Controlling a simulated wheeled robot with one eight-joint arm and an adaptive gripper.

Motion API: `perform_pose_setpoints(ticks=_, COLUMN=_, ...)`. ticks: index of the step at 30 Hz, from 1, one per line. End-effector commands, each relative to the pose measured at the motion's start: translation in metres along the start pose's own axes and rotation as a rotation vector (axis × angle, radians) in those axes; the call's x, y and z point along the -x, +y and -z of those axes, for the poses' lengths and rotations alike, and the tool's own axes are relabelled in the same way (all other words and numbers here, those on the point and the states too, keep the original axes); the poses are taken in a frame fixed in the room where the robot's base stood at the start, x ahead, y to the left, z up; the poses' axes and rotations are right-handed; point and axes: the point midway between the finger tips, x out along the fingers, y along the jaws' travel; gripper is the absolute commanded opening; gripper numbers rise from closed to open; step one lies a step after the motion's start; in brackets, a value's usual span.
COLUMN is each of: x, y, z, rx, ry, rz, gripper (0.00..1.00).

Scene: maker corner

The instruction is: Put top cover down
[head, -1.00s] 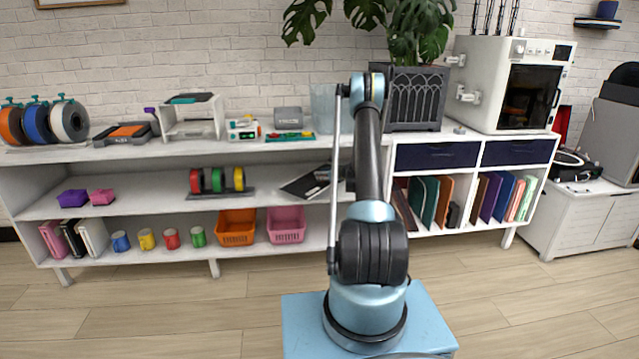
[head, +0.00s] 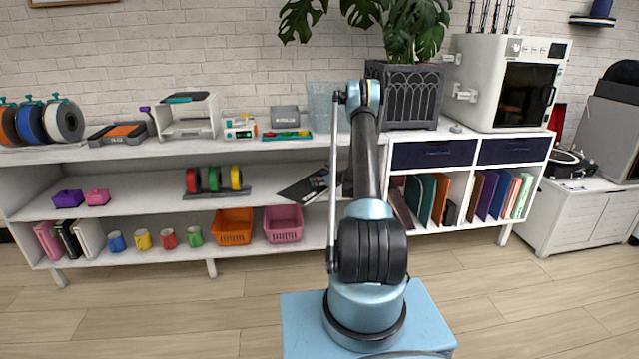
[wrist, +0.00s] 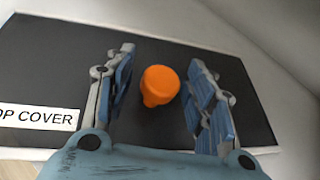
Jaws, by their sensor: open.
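The top cover (wrist: 225,75) is a flat dark panel with a white label, partly cut off, reading "OP COVER", and an orange knob (wrist: 160,84) on its face. In the head view the dark panel (head: 301,187) lies on the middle shelf, partly hidden behind my arm. My gripper (wrist: 158,90) is open over the panel. Its two blue-padded fingers stand on either side of the orange knob, with a visible gap on both sides. In the head view my gripper is hidden behind my arm.
The middle shelf (head: 130,210) also holds a rack of coloured spools (head: 214,181) left of the panel. An orange basket (head: 234,226) and a pink basket (head: 284,223) stand below. Drawers and upright folders (head: 428,200) are to the right. Pale surfaces border the panel in the wrist view.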

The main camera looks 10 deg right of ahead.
Motion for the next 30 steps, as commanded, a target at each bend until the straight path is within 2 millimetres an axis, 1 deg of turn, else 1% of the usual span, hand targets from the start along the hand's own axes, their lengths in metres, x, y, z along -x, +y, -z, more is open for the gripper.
perform_pose_setpoints(ticks=5, x=0.021, y=-0.002, z=0.0, rx=-0.002, ry=0.0, rz=0.003, gripper=0.5)
perform_pose_setpoints(ticks=15, x=0.085, y=-0.001, z=0.0, rx=-0.002, ry=0.0, rz=0.003, gripper=0.5)
perform_pose_setpoints(ticks=18, x=0.099, y=-0.001, z=0.0, rx=0.0, ry=0.0, rz=0.002, gripper=0.5)
perform_pose_setpoints(ticks=21, x=0.11, y=-0.001, z=0.0, rx=-0.001, ry=0.0, rz=0.002, gripper=0.5)
perform_pose_setpoints(ticks=26, x=0.118, y=0.001, z=-0.002, rx=0.006, ry=0.003, rz=-0.001, gripper=0.5)
perform_pose_setpoints(ticks=29, x=0.123, y=0.005, z=-0.012, rx=0.041, ry=0.015, rz=-0.009, gripper=0.5)
perform_pose_setpoints(ticks=30, x=0.126, y=0.008, z=-0.019, rx=0.064, ry=0.023, rz=-0.015, gripper=0.5)
